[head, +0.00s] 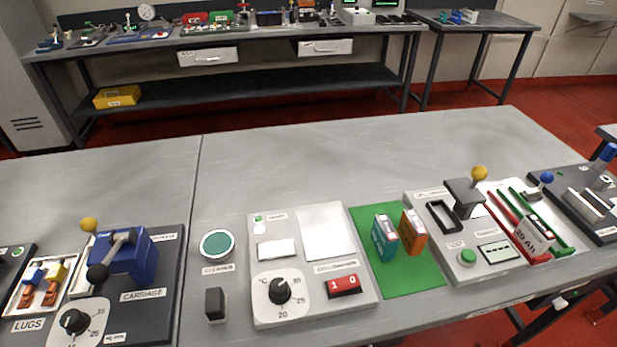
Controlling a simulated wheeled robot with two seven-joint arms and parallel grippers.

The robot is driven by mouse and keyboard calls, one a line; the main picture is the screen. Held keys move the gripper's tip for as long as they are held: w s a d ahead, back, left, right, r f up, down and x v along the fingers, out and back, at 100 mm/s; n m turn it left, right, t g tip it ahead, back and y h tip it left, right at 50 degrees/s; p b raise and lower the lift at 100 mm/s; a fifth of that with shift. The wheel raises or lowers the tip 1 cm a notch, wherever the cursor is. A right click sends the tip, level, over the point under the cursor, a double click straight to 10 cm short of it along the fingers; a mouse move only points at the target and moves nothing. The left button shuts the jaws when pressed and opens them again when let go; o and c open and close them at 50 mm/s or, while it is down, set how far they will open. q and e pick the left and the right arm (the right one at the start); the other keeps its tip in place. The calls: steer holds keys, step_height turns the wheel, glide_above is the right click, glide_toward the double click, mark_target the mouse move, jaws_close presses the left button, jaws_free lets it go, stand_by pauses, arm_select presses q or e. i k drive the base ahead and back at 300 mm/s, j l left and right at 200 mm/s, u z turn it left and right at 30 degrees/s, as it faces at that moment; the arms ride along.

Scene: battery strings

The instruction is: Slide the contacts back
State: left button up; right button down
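I cannot tell for certain which parts are the contacts. On the right of the bench, a white battery block (534,235) marked 20 Ah sits between red rails (507,212) and green rails (541,217) on a white plate. Behind it is a lever with a blue ball knob (546,178). To its left, a grey tester (462,250) has a dark block with a yellow ball knob (479,172), an empty dark-framed slot, a green button and a small display. Neither of my grippers is in view.
A green mat (412,282) carries a teal cell (384,238) and an orange cell (412,232). A grey conditioner panel (312,308), cleaner pot (217,244) and blue carriage press (128,262) stand left. A grey clamp (585,205) is far right.

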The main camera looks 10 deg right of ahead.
mark_target(468, 195)
steer(key=z, duration=1.35)
